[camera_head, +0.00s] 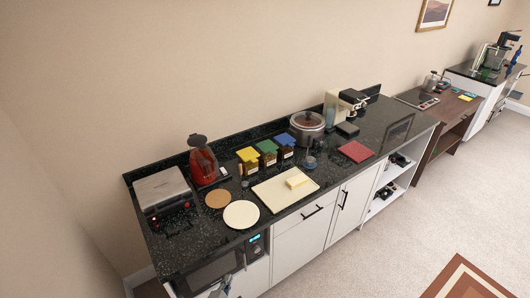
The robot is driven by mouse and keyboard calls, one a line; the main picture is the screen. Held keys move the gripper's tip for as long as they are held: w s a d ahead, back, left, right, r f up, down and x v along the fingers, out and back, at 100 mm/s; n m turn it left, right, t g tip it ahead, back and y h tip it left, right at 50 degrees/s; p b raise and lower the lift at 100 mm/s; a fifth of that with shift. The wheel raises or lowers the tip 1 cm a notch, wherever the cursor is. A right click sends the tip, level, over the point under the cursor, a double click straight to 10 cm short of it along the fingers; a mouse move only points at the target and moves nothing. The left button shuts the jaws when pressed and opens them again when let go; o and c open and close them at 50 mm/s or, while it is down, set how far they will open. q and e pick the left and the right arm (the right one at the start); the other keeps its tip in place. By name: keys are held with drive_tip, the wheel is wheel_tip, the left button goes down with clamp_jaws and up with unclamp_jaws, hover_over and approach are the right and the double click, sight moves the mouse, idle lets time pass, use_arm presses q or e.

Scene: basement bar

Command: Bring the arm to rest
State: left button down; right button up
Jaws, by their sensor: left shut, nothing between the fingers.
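My left gripper (222,287) shows only as a small grey shape at the bottom edge, in front of the lower cabinet under the microwave. It is shut and empty, and most of it and its arm are cut off or too small to make out. It is below the level of the black speckled counter (225,208) and apart from the things on top. My right gripper is not in view.
The counter holds a grill press (162,190), a red kettle (202,163), several lidded jars (267,152), a pot (307,125), a cream board (272,198) and a coffee machine (345,103). A microwave (208,272) sits below. The carpet (430,205) at right is mostly clear.

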use_arm(q)
drive_tip(key=s+a+f+m+g+b, duration=0.15)
drive_tip(key=s+f+m, duration=0.25)
drive_tip(key=s+f, duration=0.45)
drive_tip(key=s+f+m+g+b, duration=0.1)
drive_tip(key=s+f+m+g, duration=0.4)
drive_tip(key=f, duration=0.7)
drive_tip(key=s+f+m+g+b, duration=0.1)
drive_tip(key=s+f+m, duration=0.2)
drive_tip(key=s+f, duration=0.6)
drive_tip(key=s+a+f+m+g+y, duration=0.1)
drive_tip(key=s+a+f+m+g, duration=0.1)
drive_tip(key=s, duration=0.6)
drive_tip(key=s+a+f+m+g+y+b, duration=0.1)
drive_tip(key=s+a+f+m+g, duration=0.1)
drive_tip(key=s+a+f+m, duration=0.2)
drive_tip(key=s+a+f+m+g+b, duration=0.1)
drive_tip(key=s+f+m, duration=0.4)
drive_tip(key=s, duration=0.9)
wheel_tip(320, 180, down, 4)
drive_tip(key=shift+a+r+m+g+y, duration=0.25)
drive_tip(key=shift+a+g+y, duration=0.2)
drive_tip(key=shift+a, duration=0.55)
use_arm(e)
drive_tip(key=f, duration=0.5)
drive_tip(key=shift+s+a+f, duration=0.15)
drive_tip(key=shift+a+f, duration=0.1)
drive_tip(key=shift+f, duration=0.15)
use_arm(q)
drive_tip(key=shift+s, duration=0.1)
